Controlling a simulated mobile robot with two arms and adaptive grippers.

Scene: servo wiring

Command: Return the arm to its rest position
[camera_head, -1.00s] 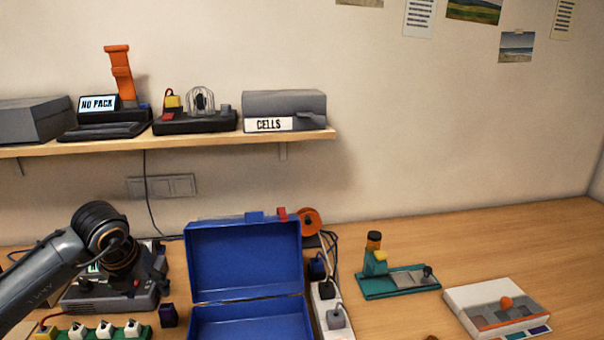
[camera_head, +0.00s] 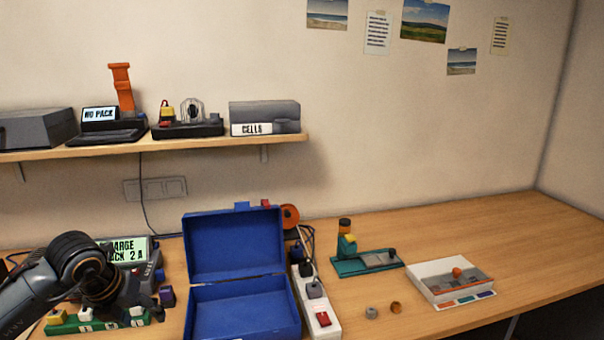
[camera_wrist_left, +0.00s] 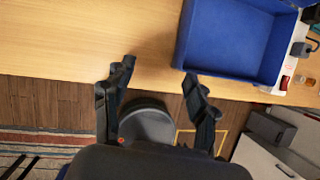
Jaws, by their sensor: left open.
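My left arm (camera_head: 75,262) comes in from the left in the head view, in front of a device with a lit screen (camera_head: 125,250). My left gripper shows best in the left wrist view (camera_wrist_left: 155,100); its two dark fingers are spread apart with nothing between them. It hangs over the front edge of the wooden table (camera_wrist_left: 70,40), with the floor below. My right gripper is in neither view.
An open blue case (camera_head: 235,235) stands right of my left arm, beside a white power strip (camera_head: 318,305). A green terminal block (camera_head: 98,322) lies below my arm. A teal fixture (camera_head: 365,262) and white tray (camera_head: 462,282) sit right.

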